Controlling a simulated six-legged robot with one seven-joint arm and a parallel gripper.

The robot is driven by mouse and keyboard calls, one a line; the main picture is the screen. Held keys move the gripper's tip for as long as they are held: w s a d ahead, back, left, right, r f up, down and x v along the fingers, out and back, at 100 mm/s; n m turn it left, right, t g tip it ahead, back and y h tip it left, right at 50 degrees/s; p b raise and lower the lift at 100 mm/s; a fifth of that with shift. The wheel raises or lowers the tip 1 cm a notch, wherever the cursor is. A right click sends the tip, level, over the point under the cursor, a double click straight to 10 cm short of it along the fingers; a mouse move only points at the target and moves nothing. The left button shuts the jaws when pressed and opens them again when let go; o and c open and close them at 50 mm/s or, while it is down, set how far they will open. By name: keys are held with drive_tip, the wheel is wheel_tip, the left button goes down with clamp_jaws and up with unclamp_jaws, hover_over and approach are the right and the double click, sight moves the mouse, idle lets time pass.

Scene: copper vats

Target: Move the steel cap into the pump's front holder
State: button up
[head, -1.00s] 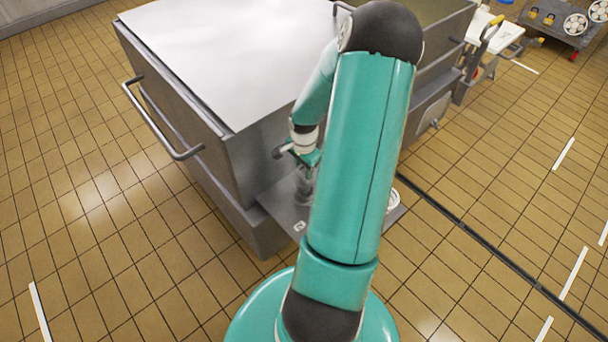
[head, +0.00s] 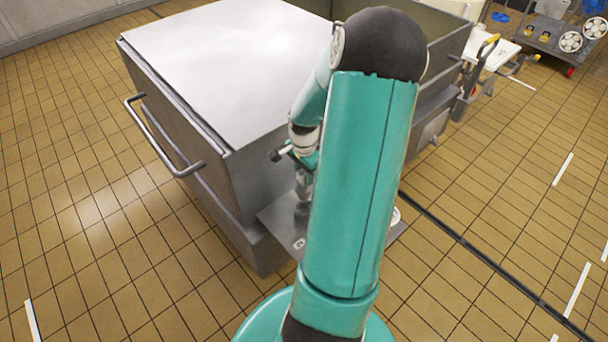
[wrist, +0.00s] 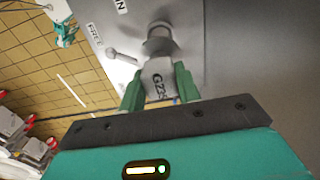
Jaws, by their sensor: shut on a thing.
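My gripper (wrist: 158,92) is shut on a grey metal piece marked with black characters, which I take as the steel cap (wrist: 157,80). In the wrist view the green fingers press on its two sides. Behind the cap a round grey fitting (wrist: 160,30) stands on the metal plate; I cannot tell whether cap and fitting touch. In the head view my gripper (head: 306,162) is above the plate (head: 275,218), partly hidden by my arm. A grey post-like part (head: 302,212) shows below it. I cannot tell which part is the pump's front holder.
The plate carries labels reading "FREE" (wrist: 95,36) and "IN" (wrist: 120,6). A large steel vat (head: 225,70) with a side handle (head: 160,140) stands beside it. A white cart (head: 490,55) and a grey trolley (head: 560,38) are at the far right. Tiled floor at right is largely clear.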

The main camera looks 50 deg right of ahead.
drive_tip(key=shift+r, duration=2.75)
drive_tip(key=shift+w, duration=0.1)
